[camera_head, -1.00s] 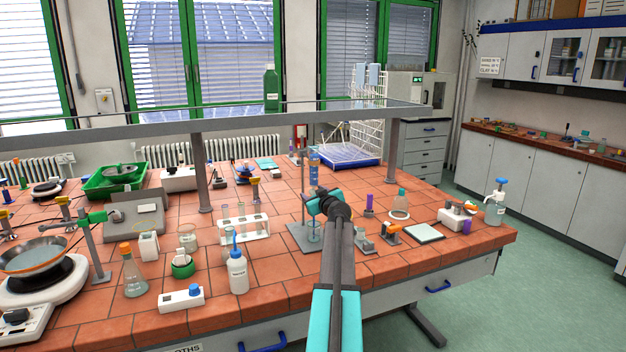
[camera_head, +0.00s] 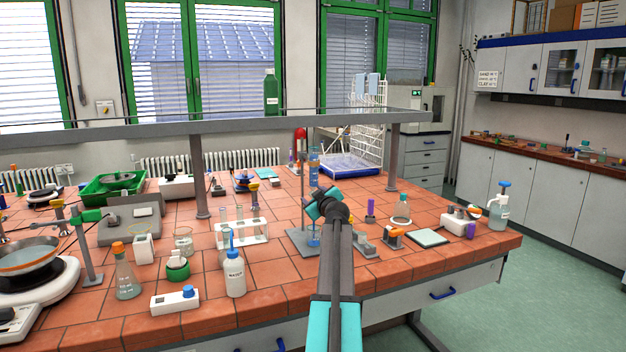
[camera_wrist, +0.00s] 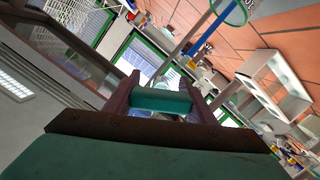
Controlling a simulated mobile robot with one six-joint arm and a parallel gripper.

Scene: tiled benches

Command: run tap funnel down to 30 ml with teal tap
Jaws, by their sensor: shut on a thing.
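The tap funnel (camera_head: 314,165), a tall clear tube with blue liquid, stands upright on a stand with a grey base (camera_head: 298,240). Its lower part is hidden behind my gripper (camera_head: 324,204). In the wrist view, my gripper (camera_wrist: 160,98) is shut on the teal tap (camera_wrist: 162,102), which lies between its two dark fingers. A small vessel (camera_head: 314,238) with blue in it stands below the funnel, partly covered by my arm. Its level marks are too small to read.
A test tube rack (camera_head: 240,234) and a white wash bottle (camera_head: 235,273) stand to the left. An orange-topped device (camera_head: 392,237) and a pale flat plate (camera_head: 429,237) lie to the right. A grey shelf (camera_head: 250,122) crosses above the bench.

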